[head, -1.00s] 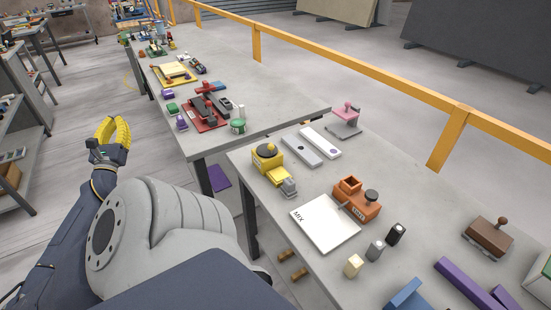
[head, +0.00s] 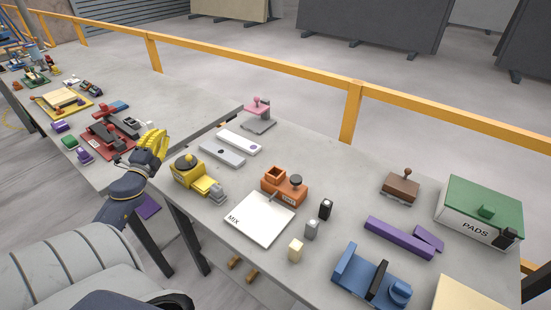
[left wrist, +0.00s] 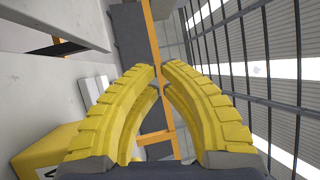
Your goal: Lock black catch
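A white box with a green lid marked PADS (head: 478,212) stands at the right of the near bench. A small black catch (head: 508,238) is at its front right corner; whether it is fastened is too small to tell. My left gripper (head: 157,140), with yellow ribbed fingers, is over the left end of the bench, far from the box. In the left wrist view the fingertips (left wrist: 160,72) come together with almost no gap and nothing between them. My right gripper is not in view.
A yellow device (head: 190,172) is close to my left gripper. An orange device (head: 285,185), white MIX pad (head: 258,218), small blocks, purple bars (head: 398,238) and a blue fixture with a black bar (head: 360,278) lie between it and the box. An orange rail (head: 300,72) runs behind.

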